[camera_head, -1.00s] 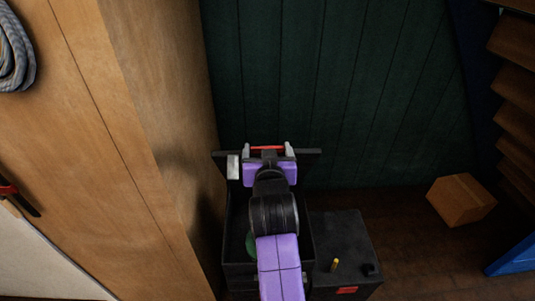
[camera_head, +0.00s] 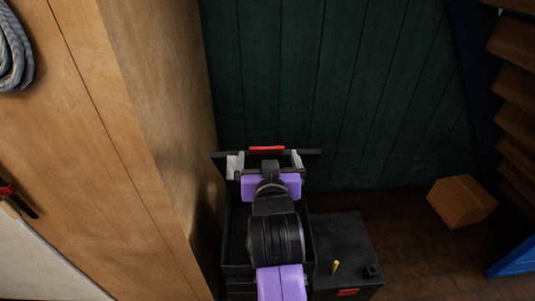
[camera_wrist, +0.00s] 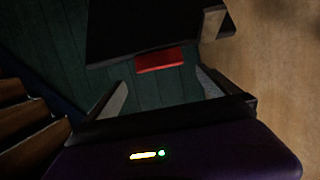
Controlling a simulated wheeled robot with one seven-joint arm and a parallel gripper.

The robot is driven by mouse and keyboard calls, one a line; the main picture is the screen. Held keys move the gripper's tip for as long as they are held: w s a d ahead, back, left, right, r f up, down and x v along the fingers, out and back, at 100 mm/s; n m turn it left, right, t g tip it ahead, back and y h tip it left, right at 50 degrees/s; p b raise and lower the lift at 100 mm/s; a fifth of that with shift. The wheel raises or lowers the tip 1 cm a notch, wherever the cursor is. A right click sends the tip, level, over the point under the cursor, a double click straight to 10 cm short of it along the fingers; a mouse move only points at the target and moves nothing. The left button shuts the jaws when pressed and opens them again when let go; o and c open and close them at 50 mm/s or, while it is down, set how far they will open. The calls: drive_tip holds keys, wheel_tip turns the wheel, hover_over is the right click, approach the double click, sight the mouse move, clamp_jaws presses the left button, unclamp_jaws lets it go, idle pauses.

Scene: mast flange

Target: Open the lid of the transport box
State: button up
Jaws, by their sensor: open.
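The black transport box (camera_head: 235,254) stands open below my arm. Its black lid (camera_head: 310,158) is raised at the back, against the green wall side. The lid also shows in the wrist view (camera_wrist: 130,28). A red handle (camera_head: 266,149) sits on the lid's edge; it shows in the wrist view (camera_wrist: 160,60) too. My gripper (camera_head: 265,161) is open and empty, its grey fingers spread wider than the handle. In the wrist view my gripper (camera_wrist: 162,92) has the handle ahead of its fingertips, apart from them. My arm hides much of the box's inside.
A dark case (camera_head: 345,240) with a small yellow item (camera_head: 336,266) on top stands right of the box. A wooden cabinet (camera_head: 150,130) rises close on the left. A cardboard box (camera_head: 461,201) lies on the floor at right, with free floor before it.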

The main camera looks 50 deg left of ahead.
drive_tip(key=shift+v, duration=1.35)
